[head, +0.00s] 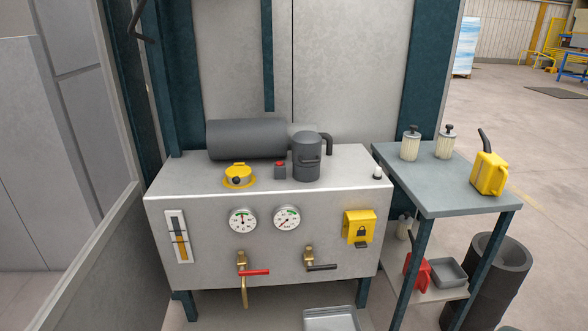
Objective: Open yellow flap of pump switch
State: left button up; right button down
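A yellow flap (359,227) with a dark padlock symbol sits on the right part of the front face of the grey machine cabinet (205,213). It appears closed over the switch behind it, and the switch itself is hidden. A small dark part shows under its lower edge. Neither of my grippers is in the head view.
Two dial gauges, a level glass and valves with red (255,272) and black (322,267) handles are on the cabinet front. A side table (440,200) stands right, with a yellow can (489,173). A metal tray (330,319) lies below.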

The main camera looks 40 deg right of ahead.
aim_at(359, 233)
jog(key=z, duration=1.65)
